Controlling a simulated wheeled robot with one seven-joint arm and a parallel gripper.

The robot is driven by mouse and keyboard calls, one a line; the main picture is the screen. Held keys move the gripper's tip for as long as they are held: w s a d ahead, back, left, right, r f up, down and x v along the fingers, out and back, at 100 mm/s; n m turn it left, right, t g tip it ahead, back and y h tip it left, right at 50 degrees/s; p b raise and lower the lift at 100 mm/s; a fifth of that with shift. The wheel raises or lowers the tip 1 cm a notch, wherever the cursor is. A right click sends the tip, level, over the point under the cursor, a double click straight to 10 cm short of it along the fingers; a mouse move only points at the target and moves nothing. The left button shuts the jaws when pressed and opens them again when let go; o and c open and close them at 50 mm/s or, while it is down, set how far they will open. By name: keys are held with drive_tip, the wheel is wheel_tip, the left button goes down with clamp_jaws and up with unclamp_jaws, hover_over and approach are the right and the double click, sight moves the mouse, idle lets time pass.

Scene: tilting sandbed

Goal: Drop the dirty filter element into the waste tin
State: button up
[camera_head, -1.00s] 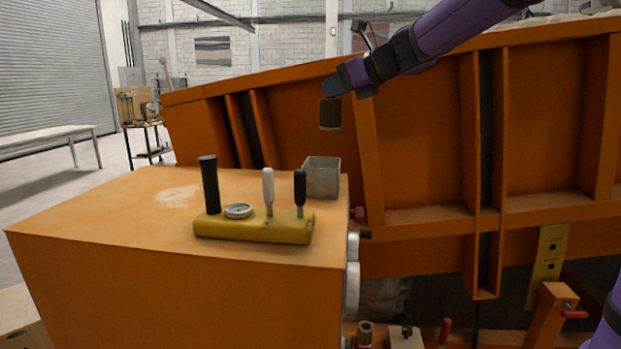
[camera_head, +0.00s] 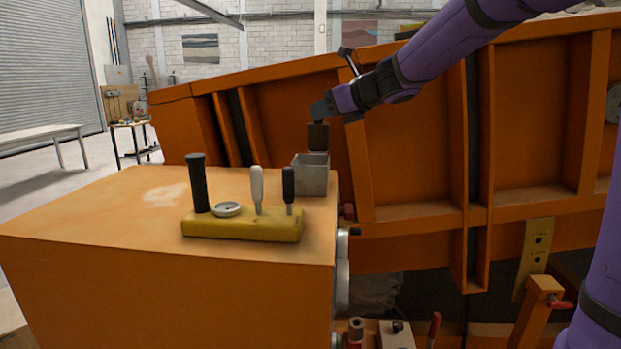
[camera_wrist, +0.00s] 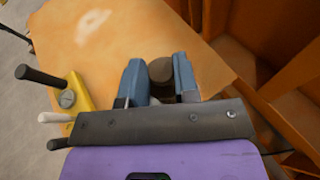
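The dirty filter element (camera_head: 318,137), a dark brown cylinder, hangs upright from my gripper (camera_head: 320,112). In the wrist view the filter's round brown end (camera_wrist: 160,71) sits between the two blue-grey fingers of my gripper (camera_wrist: 159,75), which are closed on it. The waste tin (camera_head: 311,179) is an open grey metal box on the far right corner of the orange cabinet. The filter's lower end is at about the tin's back rim in the head view; I cannot tell whether it is inside the opening. The tin cannot be made out in the wrist view.
A yellow block (camera_head: 243,226) with a black lever, a white lever, another dark lever and a round gauge stands on the orange cabinet top (camera_head: 110,215), left of and nearer than the tin. The ribbed orange sandbed wall (camera_head: 410,150) rises close behind the tin.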

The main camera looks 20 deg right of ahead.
drive_tip(key=o, duration=0.4)
drive_tip(key=shift+d, duration=0.1)
drive_tip(key=v, duration=1.1)
drive_tip(key=s+a+f+n+g+h, duration=0.2)
drive_tip(key=s+f+n, duration=0.2)
drive_tip(key=s+n, duration=0.4)
drive_tip(key=s+a+f+n+g+h, duration=0.15)
drive_tip(key=s+f+n, duration=0.25)
drive_tip(key=s+n, duration=0.4)
drive_tip(key=s+d+f+n+g+h, duration=0.2)
drive_tip(key=s+f+n, duration=0.5)
drive_tip(key=s+n, duration=0.5)
drive_tip(key=d+h, duration=0.1)
drive_tip(key=h, duration=0.1)
drive_tip(key=shift+s+f+n+h, duration=0.2)
drive_tip(key=shift+s+n+h, duration=0.1)
drive_tip(key=shift+s+h, duration=0.1)
